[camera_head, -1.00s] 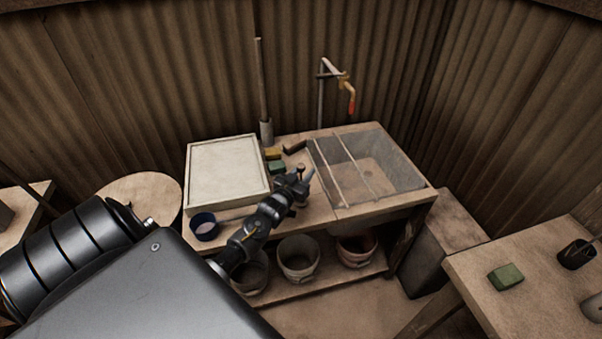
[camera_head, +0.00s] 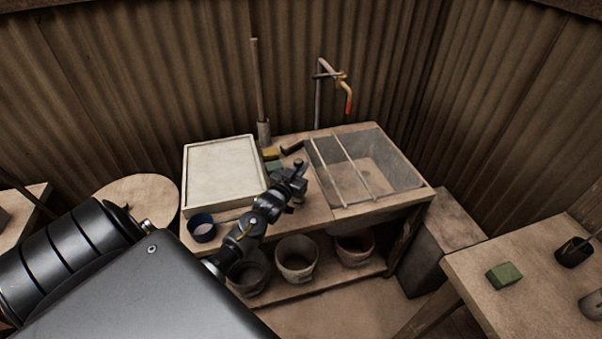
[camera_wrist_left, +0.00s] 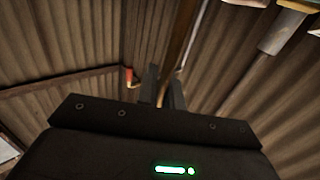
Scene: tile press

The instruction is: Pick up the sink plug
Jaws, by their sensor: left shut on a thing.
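My left gripper (camera_head: 296,178) is over the bench, between the white tray and the sink basin. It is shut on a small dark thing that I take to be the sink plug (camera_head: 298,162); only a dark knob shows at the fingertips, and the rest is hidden. In the left wrist view the two fingers (camera_wrist_left: 164,92) stand close together, and what they hold cannot be made out. My right gripper is not in view.
The glass-grey sink basin (camera_head: 402,165) with two rods across it is right of the gripper. The white tray (camera_head: 222,170), a blue bowl (camera_head: 203,230), a green sponge (camera_head: 274,166) and a dark brush (camera_head: 292,147) are nearby. A tap (camera_head: 347,95) stands behind. Buckets (camera_head: 297,262) are below.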

